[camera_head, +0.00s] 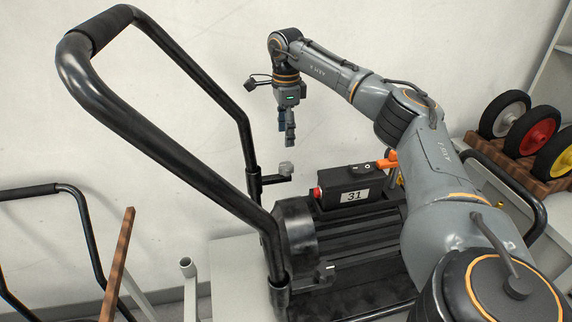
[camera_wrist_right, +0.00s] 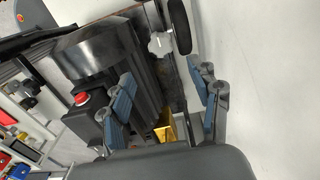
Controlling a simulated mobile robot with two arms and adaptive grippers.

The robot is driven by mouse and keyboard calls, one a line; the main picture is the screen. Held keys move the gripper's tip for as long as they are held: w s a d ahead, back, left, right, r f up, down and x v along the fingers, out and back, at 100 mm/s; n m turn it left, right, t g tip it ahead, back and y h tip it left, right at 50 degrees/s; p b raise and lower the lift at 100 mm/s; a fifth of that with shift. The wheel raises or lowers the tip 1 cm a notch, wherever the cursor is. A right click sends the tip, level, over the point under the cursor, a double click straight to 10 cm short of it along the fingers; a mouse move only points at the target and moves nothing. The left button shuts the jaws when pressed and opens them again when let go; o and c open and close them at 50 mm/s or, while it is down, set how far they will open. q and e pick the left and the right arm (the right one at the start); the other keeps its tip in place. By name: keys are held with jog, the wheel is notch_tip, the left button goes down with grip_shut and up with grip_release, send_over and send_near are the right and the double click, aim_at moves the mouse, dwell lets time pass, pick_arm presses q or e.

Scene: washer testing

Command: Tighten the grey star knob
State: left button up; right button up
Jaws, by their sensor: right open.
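The grey star knob (camera_head: 286,168) sits at the foot of the far upright of the black handle frame, beside the motor housing. In the right wrist view the grey star knob (camera_wrist_right: 160,45) shows pale with lobes, beyond the fingertips and between their lines. My right gripper (camera_head: 287,138) hangs down above the knob, apart from it, fingers pointing down. In the right wrist view my right gripper (camera_wrist_right: 163,95) is open, with its blue-sided fingers apart and nothing between them. My left gripper is out of view.
The black handle (camera_head: 150,125) arches up at the left. A black box marked 31 (camera_head: 345,194) with a red button stands on the motor (camera_head: 350,240). Wheels (camera_head: 535,135) stand at the right. A wall lies behind; the air around my right gripper looks clear.

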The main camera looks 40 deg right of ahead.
aim_at(286, 165)
notch_tip(286, 165, down, 11)
jog(key=shift+d+f+p, duration=0.1)
jog(key=shift+p, duration=0.65)
jog(key=c, duration=1.2)
